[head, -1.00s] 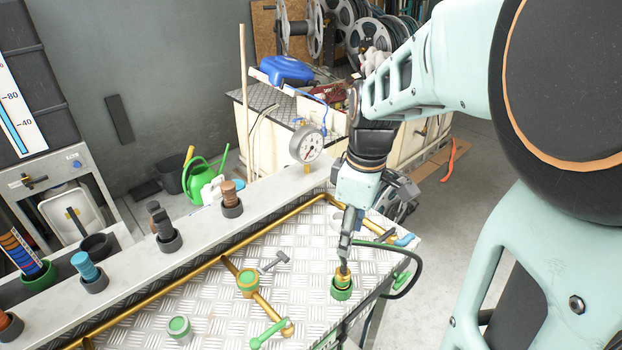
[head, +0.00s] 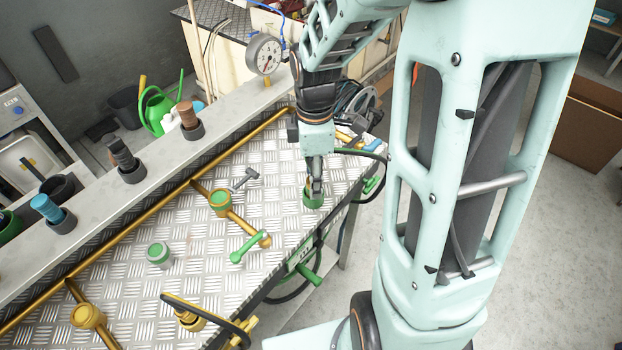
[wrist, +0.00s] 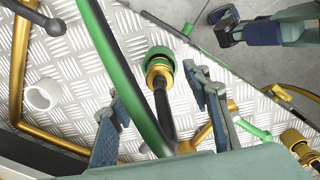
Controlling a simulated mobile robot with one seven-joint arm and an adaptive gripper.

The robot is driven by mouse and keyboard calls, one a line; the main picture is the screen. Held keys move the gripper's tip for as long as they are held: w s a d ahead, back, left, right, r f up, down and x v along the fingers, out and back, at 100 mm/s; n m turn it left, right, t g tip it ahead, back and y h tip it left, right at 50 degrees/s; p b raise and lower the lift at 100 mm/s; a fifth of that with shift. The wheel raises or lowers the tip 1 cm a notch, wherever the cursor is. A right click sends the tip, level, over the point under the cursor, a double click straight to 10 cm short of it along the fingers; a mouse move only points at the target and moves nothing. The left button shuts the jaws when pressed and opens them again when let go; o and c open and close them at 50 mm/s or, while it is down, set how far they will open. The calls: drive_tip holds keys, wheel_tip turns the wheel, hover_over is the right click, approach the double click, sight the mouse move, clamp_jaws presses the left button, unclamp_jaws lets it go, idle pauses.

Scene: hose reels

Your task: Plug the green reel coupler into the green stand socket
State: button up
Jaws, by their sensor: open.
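The green reel coupler (wrist: 158,77) is a brass fitting on a black hose, lying between my fingers in the wrist view. A green collar (wrist: 160,54) sits at its far end; it also shows on the metal plate in the head view (head: 313,200). This collar looks like the green stand socket, with the coupler upright in it; I cannot tell how deep it sits. My gripper (head: 315,188) is right above the collar, pointing down. In the wrist view my gripper (wrist: 162,98) is open, fingers apart on either side of the hose, with visible gaps.
A green-topped brass fitting (head: 220,202), a green lever (head: 250,246) and a green-capped grey cylinder (head: 159,253) are left of my gripper. A green hose (wrist: 120,70) crosses close by. A pressure gauge (head: 265,55) stands behind. The table's edge is near on the right.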

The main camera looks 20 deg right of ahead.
wheel_tip(320, 180, down, 2)
drive_tip(key=shift+f, duration=0.15)
clamp_jaws()
idle(0.3)
